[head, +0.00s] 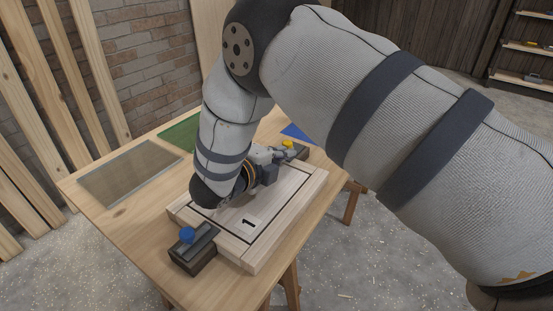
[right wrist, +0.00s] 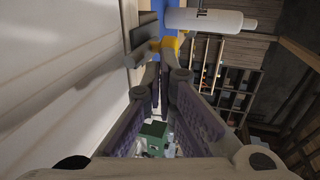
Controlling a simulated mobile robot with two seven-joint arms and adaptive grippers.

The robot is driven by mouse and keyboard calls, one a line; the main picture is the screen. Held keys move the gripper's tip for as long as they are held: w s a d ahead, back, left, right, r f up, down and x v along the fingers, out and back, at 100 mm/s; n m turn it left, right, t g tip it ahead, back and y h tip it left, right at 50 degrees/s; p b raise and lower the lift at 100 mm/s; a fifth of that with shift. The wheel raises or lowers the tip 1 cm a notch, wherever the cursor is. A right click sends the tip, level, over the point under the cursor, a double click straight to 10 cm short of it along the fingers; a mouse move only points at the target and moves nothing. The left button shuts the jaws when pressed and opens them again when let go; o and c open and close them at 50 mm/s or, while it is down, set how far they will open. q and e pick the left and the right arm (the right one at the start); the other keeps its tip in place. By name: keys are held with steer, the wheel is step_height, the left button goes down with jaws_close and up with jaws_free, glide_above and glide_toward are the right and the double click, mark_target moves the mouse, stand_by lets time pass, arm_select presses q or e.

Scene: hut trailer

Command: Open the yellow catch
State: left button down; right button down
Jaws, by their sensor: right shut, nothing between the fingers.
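The yellow catch (head: 288,144) shows as a small yellow knob on a dark block at the far right corner of a pale wooden board. It also shows in the right wrist view (right wrist: 170,43), just beyond my fingertips. My right gripper (head: 279,156) is shut and empty, low over the board's far end, close beside the catch. In the right wrist view the two fingers (right wrist: 164,78) come together towards the yellow knob. I cannot tell whether they touch it. My forearm and wrist hide part of the board. My left gripper is not in view.
The board (head: 258,253), marked "1", lies on a wooden table (head: 122,207).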

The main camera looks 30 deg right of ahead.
steer(key=d, duration=0.1)
steer(key=w+d, duration=0.1)
steer(key=d, duration=0.2)
steer(key=shift+w, duration=0.35)
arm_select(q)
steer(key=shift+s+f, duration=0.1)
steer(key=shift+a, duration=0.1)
